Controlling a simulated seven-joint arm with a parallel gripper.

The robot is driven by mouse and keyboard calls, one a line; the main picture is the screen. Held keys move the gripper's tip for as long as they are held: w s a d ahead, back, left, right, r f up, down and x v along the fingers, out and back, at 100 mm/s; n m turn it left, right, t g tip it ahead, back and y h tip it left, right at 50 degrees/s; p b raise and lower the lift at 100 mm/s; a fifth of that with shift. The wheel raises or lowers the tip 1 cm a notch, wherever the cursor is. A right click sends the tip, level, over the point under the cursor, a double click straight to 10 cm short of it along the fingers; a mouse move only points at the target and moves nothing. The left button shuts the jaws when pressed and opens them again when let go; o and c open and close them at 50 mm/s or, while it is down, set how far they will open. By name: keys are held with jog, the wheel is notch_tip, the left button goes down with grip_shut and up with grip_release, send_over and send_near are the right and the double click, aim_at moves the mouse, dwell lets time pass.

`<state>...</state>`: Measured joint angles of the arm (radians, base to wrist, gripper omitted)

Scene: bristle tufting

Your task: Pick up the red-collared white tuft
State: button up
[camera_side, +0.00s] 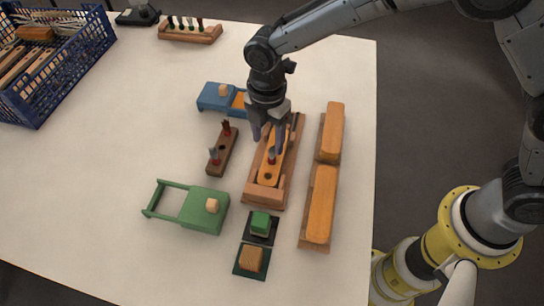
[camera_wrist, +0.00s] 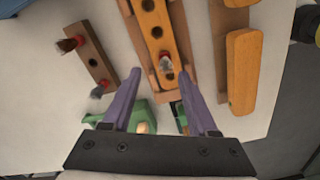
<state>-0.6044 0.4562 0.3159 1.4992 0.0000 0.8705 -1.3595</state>
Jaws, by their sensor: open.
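A pale, whitish tuft with a red collar (camera_wrist: 165,63) stands in a hole of the orange block (camera_wrist: 157,18); it also shows in the side view (camera_side: 271,157). My gripper (camera_side: 268,143) is open above that block. In the wrist view its purple fingers (camera_wrist: 160,74) are apart, one on each side of the tuft, with nothing held. I cannot tell the exact height of the fingertips. The brown rack (camera_side: 222,150) to the left holds a dark brown tuft (camera_wrist: 68,44) and a greyish tuft (camera_wrist: 99,90), both with red at the base.
The orange block lies in a wooden holder (camera_side: 262,196). Long orange bars on bases (camera_side: 320,205) stand to the right. A blue fixture (camera_side: 218,97) is behind, a green one (camera_side: 200,210) in front. A blue crate (camera_side: 75,70) is far left.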

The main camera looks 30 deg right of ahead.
aim_at(272, 149)
jog(key=shift+s+d+f, duration=0.15)
jog(key=shift+d+f, duration=0.05)
jog(key=shift+f, duration=1.2)
jog(key=shift+s+d+f, duration=0.1)
jog(key=shift+d+f, duration=0.05)
jog(key=shift+f, duration=1.2)
grip_shut()
